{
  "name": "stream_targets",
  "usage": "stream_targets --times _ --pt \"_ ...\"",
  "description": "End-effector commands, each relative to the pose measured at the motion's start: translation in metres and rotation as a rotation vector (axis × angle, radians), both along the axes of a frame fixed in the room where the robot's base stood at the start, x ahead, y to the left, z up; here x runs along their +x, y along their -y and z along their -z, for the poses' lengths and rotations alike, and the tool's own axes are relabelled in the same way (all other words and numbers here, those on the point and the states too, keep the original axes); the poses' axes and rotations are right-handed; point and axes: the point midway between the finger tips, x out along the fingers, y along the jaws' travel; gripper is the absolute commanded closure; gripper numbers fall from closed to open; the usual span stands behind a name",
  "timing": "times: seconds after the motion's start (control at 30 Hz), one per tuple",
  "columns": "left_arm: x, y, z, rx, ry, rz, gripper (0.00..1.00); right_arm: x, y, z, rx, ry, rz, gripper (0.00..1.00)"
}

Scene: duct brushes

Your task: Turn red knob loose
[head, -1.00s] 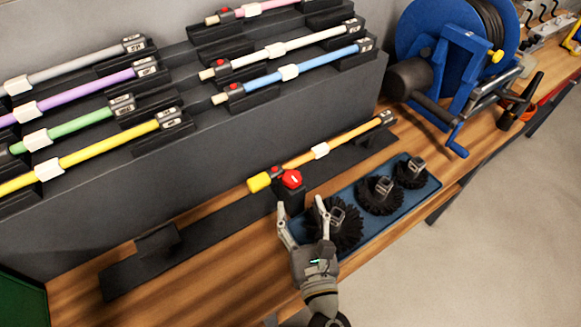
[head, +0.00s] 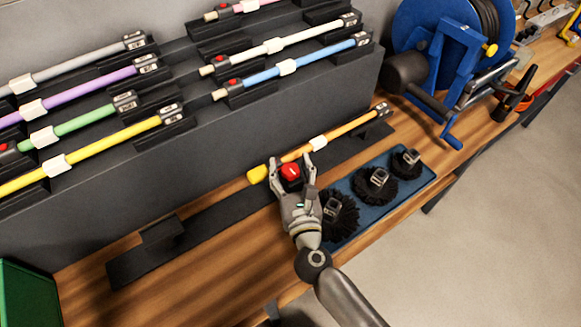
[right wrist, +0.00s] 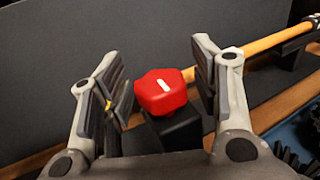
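The red knob (head: 290,171) sits on a black clamp block on the workbench, beside an orange rod (head: 350,126) with a yellow end. In the right wrist view the red knob (right wrist: 161,91) has a white mark on its face. My right gripper (head: 290,168) is open, with one finger on each side of the knob. In the right wrist view gaps show between the knob and both finger pads of my right gripper (right wrist: 160,85). My left gripper is not in view.
A blue tray (head: 426,177) with three black brushes lies right of my right gripper. A black rack (head: 215,150) with several coloured rods rises behind. A blue hose reel (head: 440,50) stands at the back right. A green box (head: 28,292) is at the lower left.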

Motion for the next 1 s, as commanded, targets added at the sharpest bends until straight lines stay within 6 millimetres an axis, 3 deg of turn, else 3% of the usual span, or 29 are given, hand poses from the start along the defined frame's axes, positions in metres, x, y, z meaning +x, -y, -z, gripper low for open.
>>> stream_targets --times 0.03,0.33,0.67,1.0 --pt "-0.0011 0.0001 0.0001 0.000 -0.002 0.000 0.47 -0.0001 0.0000 0.0000 0.000 0.000 0.000 0.51" --pt "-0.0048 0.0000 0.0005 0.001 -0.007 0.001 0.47 -0.0003 0.0001 -0.0001 0.000 0.000 0.000 0.88" --pt "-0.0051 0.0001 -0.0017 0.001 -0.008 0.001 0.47 -0.0003 0.0008 -0.0006 -0.001 0.000 -0.050 0.88" --pt "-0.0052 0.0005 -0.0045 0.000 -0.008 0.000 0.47 0.0007 0.0020 -0.0002 -0.007 0.002 -0.292 0.88"
